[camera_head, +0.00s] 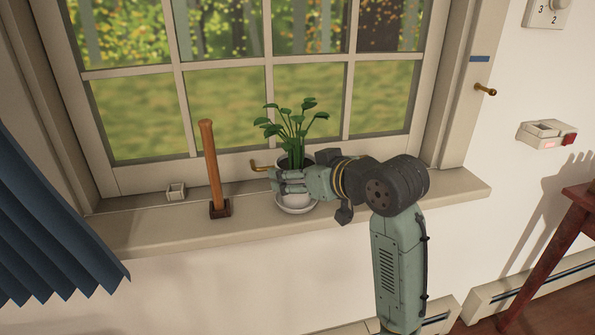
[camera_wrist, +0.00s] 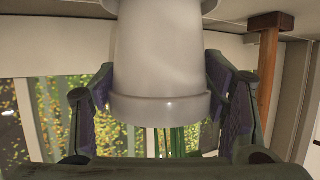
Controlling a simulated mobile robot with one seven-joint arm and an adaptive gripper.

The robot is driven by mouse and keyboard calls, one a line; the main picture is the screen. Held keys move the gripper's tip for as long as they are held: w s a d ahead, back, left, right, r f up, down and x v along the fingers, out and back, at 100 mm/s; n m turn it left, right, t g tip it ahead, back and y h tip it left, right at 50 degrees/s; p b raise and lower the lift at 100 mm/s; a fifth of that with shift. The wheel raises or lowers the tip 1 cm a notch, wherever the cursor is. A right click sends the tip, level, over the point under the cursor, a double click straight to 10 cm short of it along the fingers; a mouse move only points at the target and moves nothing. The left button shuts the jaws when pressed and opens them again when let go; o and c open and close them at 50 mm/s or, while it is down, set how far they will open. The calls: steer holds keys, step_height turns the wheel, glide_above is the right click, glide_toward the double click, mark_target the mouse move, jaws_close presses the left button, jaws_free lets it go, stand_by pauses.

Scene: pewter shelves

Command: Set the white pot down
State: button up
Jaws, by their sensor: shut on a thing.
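The white pot (camera_head: 293,200) holds a green leafy plant (camera_head: 291,127) and is upright at the windowsill. A white saucer (camera_head: 296,211) lies under it on the sill. I cannot tell whether the pot's base touches the saucer. My gripper (camera_head: 287,183) reaches in from the right and is shut on the pot, hiding much of its side. In the wrist view, which shows the scene upside down, the pot (camera_wrist: 160,55) stands between the two fingers of my gripper (camera_wrist: 158,90), near its rim, with green stems below.
A wooden-handled tool (camera_head: 212,165) stands upright on the windowsill (camera_head: 150,233) left of the pot. The window (camera_head: 240,100) is close behind. A blue curtain (camera_head: 50,220) hangs left. The sill's right end is clear.

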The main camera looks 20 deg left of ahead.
steer(key=shift+c, duration=0.2)
steer(key=o, duration=1.9)
steer(key=shift+f, duration=0.15)
steer(key=shift+r, duration=0.3)
steer(key=b+v, duration=0.1)
steer(key=v, duration=1.1)
steer(key=shift+f, duration=0.2)
